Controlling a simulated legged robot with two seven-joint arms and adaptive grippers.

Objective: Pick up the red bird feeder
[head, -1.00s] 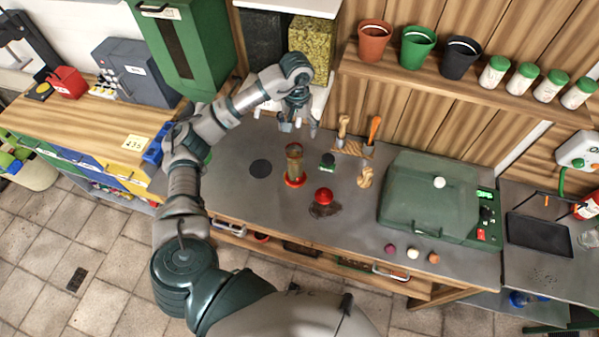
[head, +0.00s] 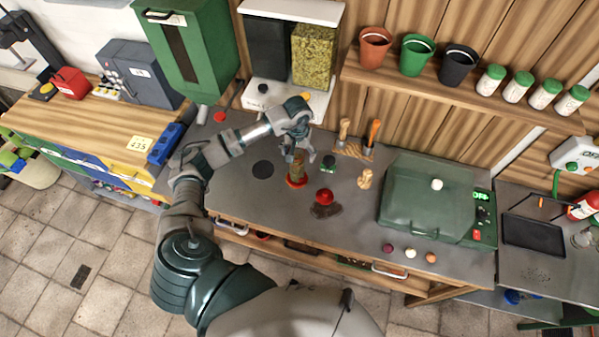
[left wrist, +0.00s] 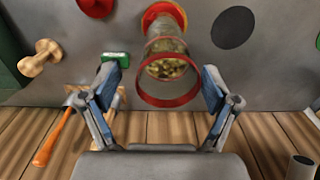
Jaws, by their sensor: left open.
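The red bird feeder (head: 297,172) is a clear tube with a red base and red rim. It stands upright on the grey counter (head: 240,187). In the left wrist view the feeder (left wrist: 166,62) has seed inside, and its open red-rimmed top faces the camera. My left gripper (head: 300,157) is at the feeder's top in the head view. In the left wrist view its fingers (left wrist: 163,85) are spread on both sides of the feeder's rim, open and not visibly closed on it. My right gripper is not in view.
A red-topped object (head: 325,199) stands just right of the feeder. A small green item (head: 328,162), a wooden piece (head: 365,179) and a tool holder (head: 353,149) are close by. A dark disc (head: 263,169) lies left. A green grill (head: 424,198) occupies the right.

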